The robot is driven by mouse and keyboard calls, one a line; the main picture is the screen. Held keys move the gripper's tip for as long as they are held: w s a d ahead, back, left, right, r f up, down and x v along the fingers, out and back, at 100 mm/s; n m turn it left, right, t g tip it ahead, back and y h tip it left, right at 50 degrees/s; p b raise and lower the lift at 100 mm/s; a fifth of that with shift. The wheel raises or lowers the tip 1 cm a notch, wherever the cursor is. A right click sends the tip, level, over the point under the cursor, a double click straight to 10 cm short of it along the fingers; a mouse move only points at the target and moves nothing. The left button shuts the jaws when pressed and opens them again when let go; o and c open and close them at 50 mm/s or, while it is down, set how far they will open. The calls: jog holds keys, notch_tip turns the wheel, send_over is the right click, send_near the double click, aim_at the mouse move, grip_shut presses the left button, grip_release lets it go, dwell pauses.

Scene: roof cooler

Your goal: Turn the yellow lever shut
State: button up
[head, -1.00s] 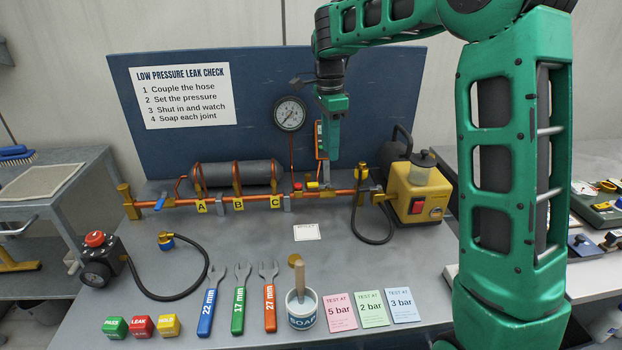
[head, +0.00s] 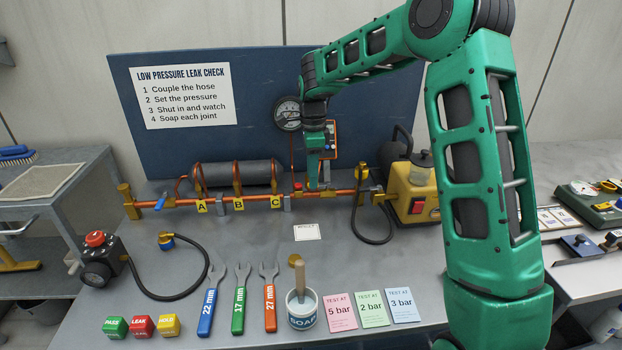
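My gripper (head: 313,182) points straight down, with its fingertips at the copper pipe (head: 262,197) just right of a small red part (head: 297,187). The small yellow lever seen on the pipe there earlier is now hidden, or nearly so, behind my gripper. I cannot tell whether the fingers touch it, how it is turned, or whether they are open or shut. A blue lever (head: 161,201) sits at the pipe's left end.
A round gauge (head: 288,114) hangs on the blue back panel (head: 262,70) behind my arm. A yellow pump (head: 418,190) with a black hose stands right of the pipe. Spanners, a soap pot (head: 302,311) and test cards lie in front.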

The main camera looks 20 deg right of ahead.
jog(key=shift+f, duration=0.6)
grip_shut()
jog(key=shift+s, duration=0.1)
jog(key=s+d+n, duration=0.3)
jog(key=s+n, duration=0.2)
jog(key=n, duration=1.3)
jog(key=shift+d+r, duration=0.15)
jog(key=shift+d, duration=0.25)
